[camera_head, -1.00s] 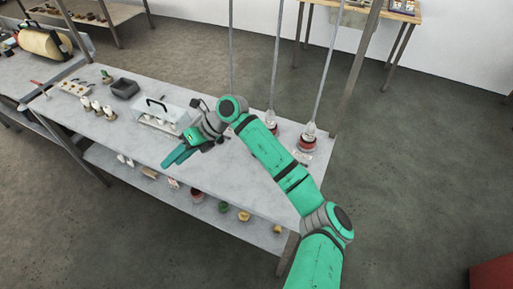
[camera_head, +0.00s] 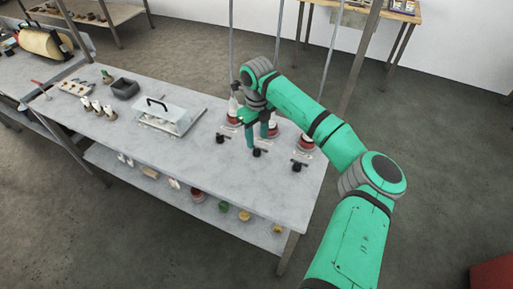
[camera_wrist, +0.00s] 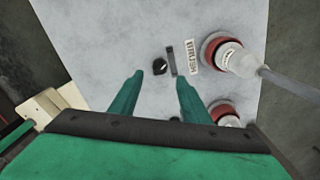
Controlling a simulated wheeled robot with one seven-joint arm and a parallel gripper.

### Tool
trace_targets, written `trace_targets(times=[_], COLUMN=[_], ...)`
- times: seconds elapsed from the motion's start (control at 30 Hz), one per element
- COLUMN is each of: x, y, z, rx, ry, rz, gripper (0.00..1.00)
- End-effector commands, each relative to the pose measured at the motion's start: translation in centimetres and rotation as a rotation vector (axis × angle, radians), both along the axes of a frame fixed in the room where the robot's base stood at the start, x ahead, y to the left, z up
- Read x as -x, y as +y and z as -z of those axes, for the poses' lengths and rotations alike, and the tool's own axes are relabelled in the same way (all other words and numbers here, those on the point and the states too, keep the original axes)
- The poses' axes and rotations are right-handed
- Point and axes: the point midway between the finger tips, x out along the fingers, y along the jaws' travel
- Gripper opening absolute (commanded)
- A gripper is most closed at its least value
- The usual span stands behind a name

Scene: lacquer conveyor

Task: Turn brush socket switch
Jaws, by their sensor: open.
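Three small black switch knobs stand in a row on the grey table: a left one (camera_head: 220,138), a middle one (camera_head: 257,152) and a right one (camera_head: 297,166). Behind them are red-based sockets, including the right one (camera_head: 306,144), with rods rising from them. My gripper (camera_head: 259,149) is open and empty, pointing down over the middle knob in the head view. In the wrist view, a black knob (camera_wrist: 160,66) lies just beyond and between my fingertips (camera_wrist: 160,76), apart from them. Beside it are a dark bar (camera_wrist: 171,58), a printed label (camera_wrist: 192,57) and a red-and-white socket (camera_wrist: 222,54).
A clear-covered box with a black handle (camera_head: 168,115) stands left of the switches. A dark tray (camera_head: 125,88) and several small bottles are farther left. The table's front strip is bare. The lower shelf holds several coloured items.

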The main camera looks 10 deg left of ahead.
Motion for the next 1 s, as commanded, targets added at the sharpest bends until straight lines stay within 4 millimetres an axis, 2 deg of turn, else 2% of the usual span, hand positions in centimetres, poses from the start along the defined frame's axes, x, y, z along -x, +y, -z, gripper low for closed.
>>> trace_targets(times=[0.1,0.3,0.5,0.8,0.97,1.0], x=[0.1,0.1,0.1,0.1,0.1,0.1], y=[0.0,0.1,0.3,0.3,0.6,0.6], z=[2.3,5.1,6.4,6.5,6.5,6.5], rx=[-0.001,-0.002,-0.002,-0.001,-0.001,-0.001], ry=[0.003,0.002,0.001,0.000,0.000,0.000], rz=[0.001,-0.001,-0.003,-0.004,-0.007,-0.007], gripper=[0.43,0.43,0.43,0.43,0.04,0.02])
